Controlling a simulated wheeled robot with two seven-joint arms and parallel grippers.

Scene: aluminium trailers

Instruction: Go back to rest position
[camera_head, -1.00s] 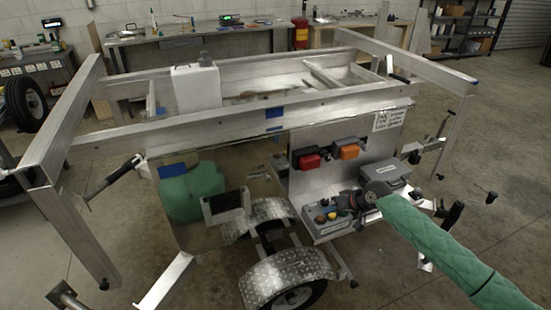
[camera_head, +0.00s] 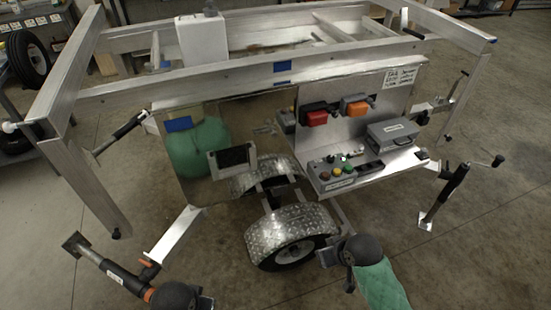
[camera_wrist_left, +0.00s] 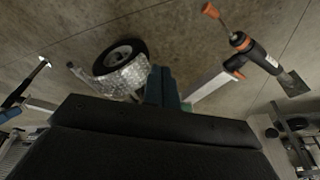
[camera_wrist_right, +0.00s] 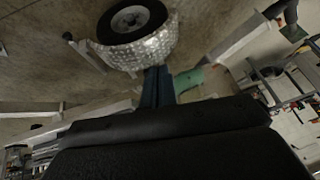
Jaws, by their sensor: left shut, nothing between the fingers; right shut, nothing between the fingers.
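My right gripper (camera_head: 329,257) is low in front of the trailer, just right of the near wheel, at the end of the green-sleeved arm (camera_head: 382,288). In the right wrist view its blue fingers (camera_wrist_right: 157,88) are together and empty. My left gripper (camera_head: 204,302) is at the bottom edge of the head view, left of the wheel and partly cut off. In the left wrist view its blue-green fingers (camera_wrist_left: 161,88) are together and empty. Both grippers are apart from the trailer as far as I can tell.
The aluminium trailer frame (camera_head: 185,76) fills the upper view. A control box (camera_head: 338,173) with coloured buttons and a grey case (camera_head: 392,132) sit on its shelf. A jack with orange parts (camera_head: 110,268) is close to my left gripper. Floor at the lower right is clear.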

